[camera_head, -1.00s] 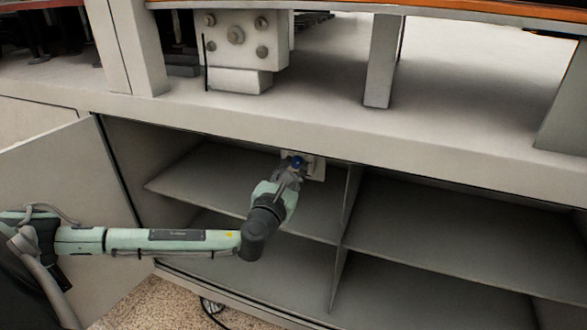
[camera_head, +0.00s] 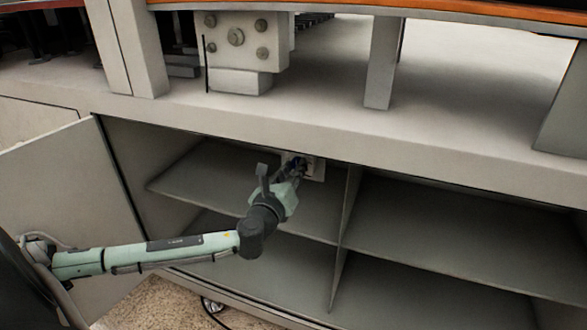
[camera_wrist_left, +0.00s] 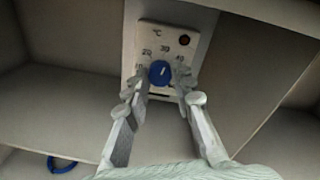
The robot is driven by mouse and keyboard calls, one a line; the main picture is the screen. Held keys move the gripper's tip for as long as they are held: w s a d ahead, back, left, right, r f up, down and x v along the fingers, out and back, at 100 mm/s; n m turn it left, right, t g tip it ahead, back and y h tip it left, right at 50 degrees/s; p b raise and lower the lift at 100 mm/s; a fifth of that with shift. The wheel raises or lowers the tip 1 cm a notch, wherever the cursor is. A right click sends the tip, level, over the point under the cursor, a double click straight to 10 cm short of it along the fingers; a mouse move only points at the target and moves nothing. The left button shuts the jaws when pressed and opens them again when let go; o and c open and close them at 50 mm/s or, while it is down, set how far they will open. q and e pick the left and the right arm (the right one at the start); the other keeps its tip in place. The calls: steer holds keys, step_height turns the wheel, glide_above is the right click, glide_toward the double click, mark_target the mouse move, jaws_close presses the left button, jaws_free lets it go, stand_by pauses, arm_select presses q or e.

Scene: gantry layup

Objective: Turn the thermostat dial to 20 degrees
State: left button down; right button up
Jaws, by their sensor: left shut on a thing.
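The dial has a short white pointer line directed roughly toward the plate's top. In the head view the thermostat plate (camera_head: 318,169) is fixed at the back of the open cabinet's upper left compartment, and the dial is mostly hidden by my gripper. My left gripper (camera_wrist_left: 160,83) has one finger on each side of the dial, shut on it. In the head view the left gripper (camera_head: 297,168) reaches the plate. My right gripper is out of view.
Cabinet shelves (camera_head: 215,176) and an upright divider (camera_head: 346,205) surround my arm. The cabinet door (camera_head: 65,170) stands open at the left. A blue ring (camera_wrist_left: 62,165) lies low at the left in the wrist view. The right compartments look empty.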

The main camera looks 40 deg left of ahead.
arm_select(q)
steer(key=n, duration=0.5)
steer(key=shift+a, duration=0.1)
steer(key=n, duration=0.5)
steer(key=shift+h, duration=0.3)
steer(key=shift+n, duration=0.4)
steer(key=c, duration=1.3)
jaws_free()
steer(key=v, duration=1.2)
steer(key=shift+r, duration=0.1)
steer(key=shift+a, duration=0.1)
